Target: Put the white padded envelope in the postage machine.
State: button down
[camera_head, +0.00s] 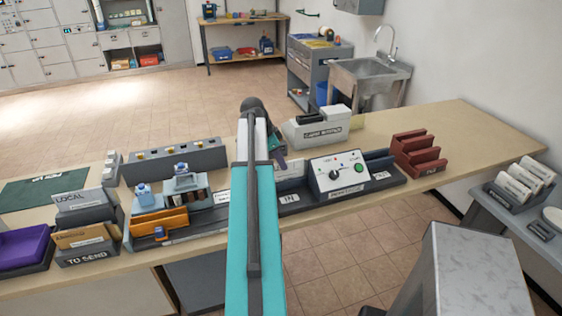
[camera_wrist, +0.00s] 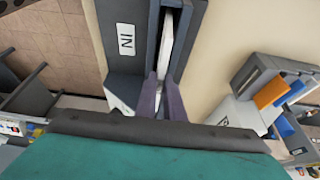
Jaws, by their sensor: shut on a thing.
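The postage machine (camera_head: 340,172) is a white box with a dial and a green button, set in a long dark base on the counter. An IN label (camera_head: 289,198) marks its left part; the label also shows in the wrist view (camera_wrist: 126,40). A narrow white edge, apparently the white padded envelope (camera_wrist: 167,40), stands on edge between dark walls beside that label. My gripper (camera_wrist: 161,88) is shut on its near end, with purple-grey fingers at the slot. In the head view my gripper (camera_head: 281,160) is mostly hidden by my arm, and so is the envelope.
A white-topped grey machine (camera_head: 323,128) stands behind the postage machine. A red rack (camera_head: 418,153) is to its right. Stamp bottles (camera_head: 145,195) and an orange holder (camera_head: 160,219) are to the left, beside LOCAL and TO SEND trays (camera_head: 85,238). The counter's right end (camera_head: 480,130) is bare.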

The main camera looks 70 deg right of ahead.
jog(key=c, duration=1.8)
grip_release()
jog(key=shift+r+p, duration=1.75)
jog(key=shift+r, duration=1.75)
